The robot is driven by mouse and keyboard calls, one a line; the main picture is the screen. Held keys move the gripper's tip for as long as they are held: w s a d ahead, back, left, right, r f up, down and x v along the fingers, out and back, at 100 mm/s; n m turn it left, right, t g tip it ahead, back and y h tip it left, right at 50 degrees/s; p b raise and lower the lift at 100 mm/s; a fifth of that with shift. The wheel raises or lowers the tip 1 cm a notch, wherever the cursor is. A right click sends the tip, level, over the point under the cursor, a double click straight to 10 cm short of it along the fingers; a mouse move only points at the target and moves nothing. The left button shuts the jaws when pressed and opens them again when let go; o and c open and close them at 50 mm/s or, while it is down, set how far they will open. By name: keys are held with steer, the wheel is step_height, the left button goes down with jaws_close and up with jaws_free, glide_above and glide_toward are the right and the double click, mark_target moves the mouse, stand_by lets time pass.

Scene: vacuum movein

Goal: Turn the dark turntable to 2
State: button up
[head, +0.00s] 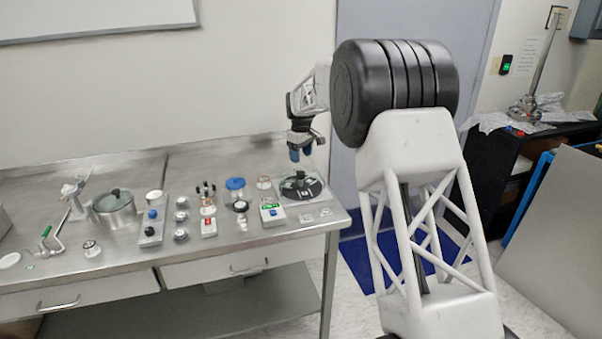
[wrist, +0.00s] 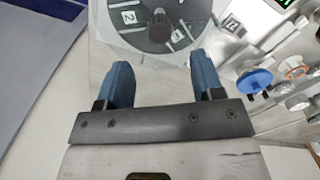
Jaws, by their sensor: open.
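The dark turntable (head: 313,190) is a black disc on a pale square base at the right end of the steel bench. It has a raised black knob (wrist: 160,25) at its centre and white number tiles on its face. In the wrist view, a tile reading 2 (wrist: 129,17) lies left of the knob, and the disc's far part is cut off by the frame's top edge. My gripper (head: 301,154) hangs above the turntable, pointing down. In the wrist view its two blue fingers (wrist: 158,75) are apart with nothing between them, just short of the disc's near edge.
A lidded pot (head: 114,203) is farther left. The bench's right edge is close to the turntable. A small numbered tile (wrist: 232,23) lies nearby.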

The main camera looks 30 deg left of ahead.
mark_target(301, 172)
steer(key=shift+f, duration=3.85)
jaws_close()
